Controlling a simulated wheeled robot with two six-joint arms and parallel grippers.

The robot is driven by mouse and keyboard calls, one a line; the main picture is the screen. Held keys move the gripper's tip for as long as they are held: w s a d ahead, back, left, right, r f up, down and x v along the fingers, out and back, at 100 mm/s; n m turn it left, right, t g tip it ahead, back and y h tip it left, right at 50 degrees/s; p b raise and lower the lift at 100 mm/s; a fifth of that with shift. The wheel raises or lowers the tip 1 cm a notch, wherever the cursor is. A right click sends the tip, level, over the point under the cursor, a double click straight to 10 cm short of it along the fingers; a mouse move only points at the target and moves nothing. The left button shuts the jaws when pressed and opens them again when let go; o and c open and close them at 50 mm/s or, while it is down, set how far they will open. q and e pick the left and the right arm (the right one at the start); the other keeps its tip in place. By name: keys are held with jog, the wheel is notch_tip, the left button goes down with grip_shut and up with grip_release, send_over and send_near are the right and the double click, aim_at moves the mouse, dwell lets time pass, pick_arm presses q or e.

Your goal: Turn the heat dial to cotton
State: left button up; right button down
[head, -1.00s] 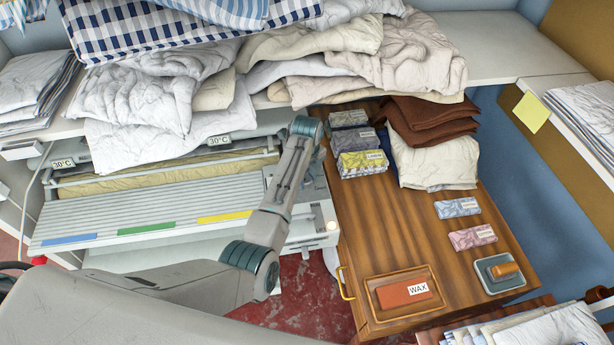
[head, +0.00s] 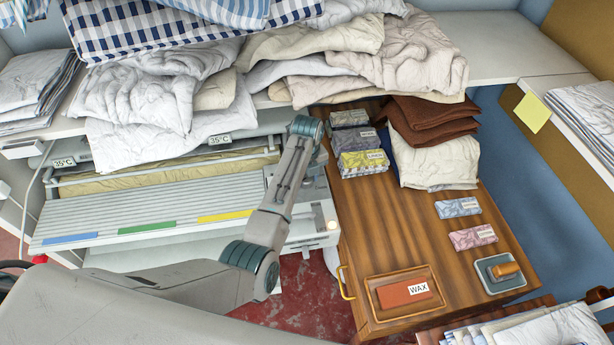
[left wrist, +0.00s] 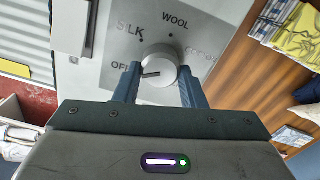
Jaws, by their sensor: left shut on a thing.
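The heat dial (left wrist: 158,64) is a round light-grey knob on the ironer's grey panel, seen in the left wrist view. Its dark pointer line points left, near the word OFF. SILK, WOOL and a faint word at the right, which looks like COTTON, are printed around it. My left gripper (left wrist: 160,82) is shut on the dial, one blue-grey finger on each side. In the head view, my left arm reaches over the rotary ironer (head: 160,205) and hides the dial. My right gripper is out of view.
Two temperature tags on the ironer, left (head: 64,162) and right (head: 219,140), read 35°C. A wooden cabinet (head: 420,250) stands right of the ironer, with folded cloths and a wax block (head: 403,293) on it. Heaped bedding (head: 345,50) lies on the shelf behind.

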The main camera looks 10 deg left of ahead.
pick_arm(q)
jog(key=shift+w+r, duration=0.25)
jog(key=shift+r, duration=0.05)
jog(key=o, duration=1)
jog(key=shift+s+f, duration=0.15)
notch_tip(320, 180, up, 6)
jog(key=b, duration=0.2)
jog(key=shift+r+b, duration=0.2)
jog(key=shift+b, duration=0.15)
jog(key=shift+r, duration=0.55)
